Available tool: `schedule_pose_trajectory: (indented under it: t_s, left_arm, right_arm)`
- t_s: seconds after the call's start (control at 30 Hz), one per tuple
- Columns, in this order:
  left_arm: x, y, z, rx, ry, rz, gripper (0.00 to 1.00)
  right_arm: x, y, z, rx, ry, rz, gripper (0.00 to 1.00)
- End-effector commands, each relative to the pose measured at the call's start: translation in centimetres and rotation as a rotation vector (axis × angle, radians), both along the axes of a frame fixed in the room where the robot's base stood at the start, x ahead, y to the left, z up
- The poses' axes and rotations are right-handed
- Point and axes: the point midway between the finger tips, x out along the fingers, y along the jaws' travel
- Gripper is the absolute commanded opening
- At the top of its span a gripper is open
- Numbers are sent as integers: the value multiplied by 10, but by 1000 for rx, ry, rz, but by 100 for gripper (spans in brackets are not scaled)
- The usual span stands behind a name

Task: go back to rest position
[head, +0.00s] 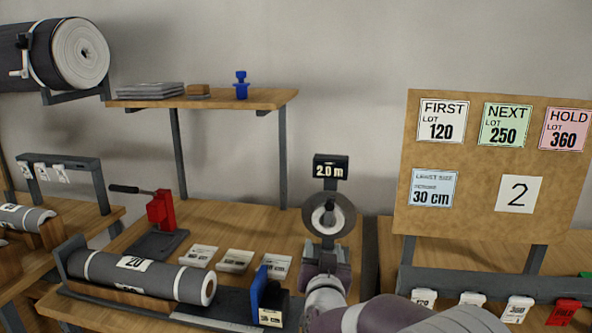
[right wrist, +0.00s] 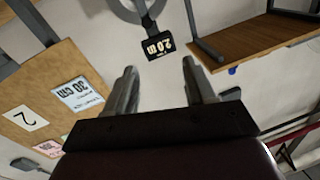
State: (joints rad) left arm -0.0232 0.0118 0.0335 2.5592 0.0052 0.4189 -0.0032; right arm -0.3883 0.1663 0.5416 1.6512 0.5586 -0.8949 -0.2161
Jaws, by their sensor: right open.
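My right gripper (head: 325,248) stands in front of the dark ring-shaped wheel (head: 328,214) of a counter whose display (head: 331,168) reads 2.0 m. In the right wrist view the right gripper (right wrist: 159,66) has its two fingers apart with nothing between them. There the counter's display (right wrist: 158,45) shows upside down beyond the fingertips, and I cannot tell how near it is. My right arm comes in from the bottom and covers part of the table. My left gripper is not in view.
A grey roll marked 20 (head: 135,272) lies on a cradle at left, near a red clamp tool (head: 160,210) and a blue block (head: 259,290). A shelf (head: 270,97) stands behind. A sign board (head: 480,225) is at right, above several tags (head: 518,309).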

Motion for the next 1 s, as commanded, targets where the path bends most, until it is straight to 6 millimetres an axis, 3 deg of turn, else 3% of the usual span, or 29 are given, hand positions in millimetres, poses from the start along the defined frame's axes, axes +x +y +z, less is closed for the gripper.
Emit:
schedule_pose_trajectory:
  t_s: [0.13,0.27,0.5,0.8,0.9,1.0]
  left_arm:
    - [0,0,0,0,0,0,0]
    - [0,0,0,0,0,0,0]
    - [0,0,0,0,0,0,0]
    - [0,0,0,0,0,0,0]
    - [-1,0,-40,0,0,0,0]
    - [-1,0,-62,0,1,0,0]
  right_arm:
    - [-20,-21,-36,-32,229,74,54]
    - [-58,-44,-77,-62,476,128,54]
    - [-161,-90,-140,-96,922,166,54]
    - [-290,-133,-178,-115,1357,143,54]
    - [-298,-132,-223,-118,1394,151,54]
    - [-303,-130,-248,-121,1418,159,54]
